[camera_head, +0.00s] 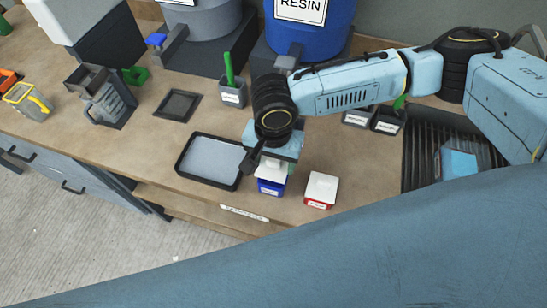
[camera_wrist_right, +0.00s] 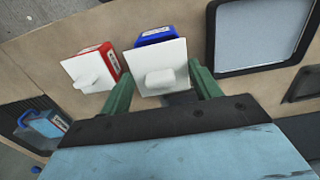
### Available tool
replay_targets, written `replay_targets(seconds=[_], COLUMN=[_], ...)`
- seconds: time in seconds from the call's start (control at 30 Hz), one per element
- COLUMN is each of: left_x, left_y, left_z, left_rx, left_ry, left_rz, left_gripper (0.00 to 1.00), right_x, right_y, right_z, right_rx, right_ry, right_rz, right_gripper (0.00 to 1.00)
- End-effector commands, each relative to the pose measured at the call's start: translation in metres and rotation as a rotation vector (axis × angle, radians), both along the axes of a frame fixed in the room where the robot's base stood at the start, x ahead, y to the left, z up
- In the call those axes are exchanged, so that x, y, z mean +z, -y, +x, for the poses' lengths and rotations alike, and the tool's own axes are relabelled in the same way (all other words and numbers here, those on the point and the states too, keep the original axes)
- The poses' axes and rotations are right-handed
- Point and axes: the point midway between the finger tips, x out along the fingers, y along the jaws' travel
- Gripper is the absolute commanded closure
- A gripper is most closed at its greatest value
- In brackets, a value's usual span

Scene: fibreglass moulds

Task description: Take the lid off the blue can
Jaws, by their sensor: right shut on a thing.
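The blue can (camera_head: 270,187) stands near the front edge of the bench under my right gripper (camera_head: 271,162). Its white square lid (camera_wrist_right: 158,58) has a raised block in the middle. In the right wrist view the two green fingers of my right gripper (camera_wrist_right: 161,90) are at opposite sides of this lid, shut on it. The blue can (camera_wrist_right: 153,35) shows just behind the lid. The lid looks level over the can; I cannot tell whether it touches the rim. My left gripper is out of view.
A red can (camera_head: 320,189) with a white lid stands close to the right of the blue can. A dark-rimmed tray (camera_head: 180,170) lies to the left. A grey cup (camera_head: 232,97) with a green handle stands behind. A ribbed dark recess (camera_head: 420,155) is at right.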

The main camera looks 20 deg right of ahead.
Motion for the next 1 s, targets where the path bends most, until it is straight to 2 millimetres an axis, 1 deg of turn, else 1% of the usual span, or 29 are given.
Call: replay_targets(seconds=[0.4,0.6,0.87,0.97,1.0], left_x=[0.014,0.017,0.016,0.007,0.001], left_y=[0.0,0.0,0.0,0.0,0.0], left_z=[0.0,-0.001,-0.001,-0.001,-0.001], left_rx=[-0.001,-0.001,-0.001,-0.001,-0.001], left_ry=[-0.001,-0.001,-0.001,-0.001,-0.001], left_rz=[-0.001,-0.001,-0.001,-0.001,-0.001], left_gripper=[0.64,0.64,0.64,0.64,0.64], right_x=[0.011,0.013,0.012,0.011,0.01], right_y=[0.0,0.0,0.0,0.006,0.011], right_z=[0.0,0.0,0.001,0.008,0.012], right_rx=[0.0,0.0,0.002,0.026,0.047], right_ry=[-0.001,-0.001,0.0,0.003,0.003], right_rz=[0.001,0.001,0.0,-0.003,-0.006], right_gripper=[0.59,0.59,0.59,0.59,0.59])
